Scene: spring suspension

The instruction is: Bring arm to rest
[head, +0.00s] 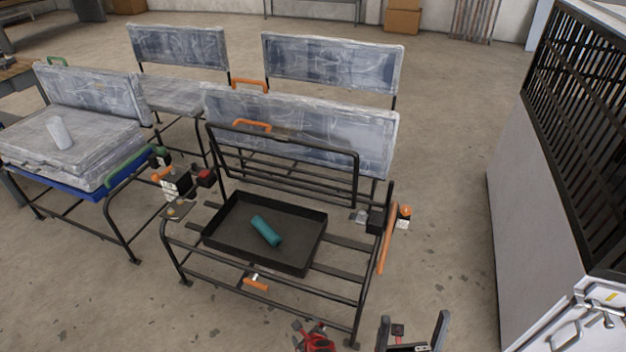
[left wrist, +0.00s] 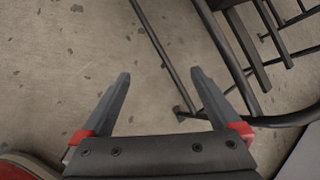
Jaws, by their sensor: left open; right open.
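My right gripper (head: 412,326) shows at the bottom edge of the head view. Its two dark fingers are apart, and nothing is seen between them. It is in front of the black metal frame, to the lower right of it in the picture. My left gripper (left wrist: 160,75) shows in the left wrist view with its fingers spread and empty over concrete floor. Black tubes of a frame (left wrist: 235,60) pass close to its right finger. Most of both arms is out of view.
A teal cylinder (head: 266,231) lies in a black tray (head: 225,242) on the black frame (head: 250,293). Wrapped seat pads stand behind it. A blue-edged stack (head: 60,183) is at left, and a white cabinet (head: 545,190) at right. Floor between frame and cabinet is clear.

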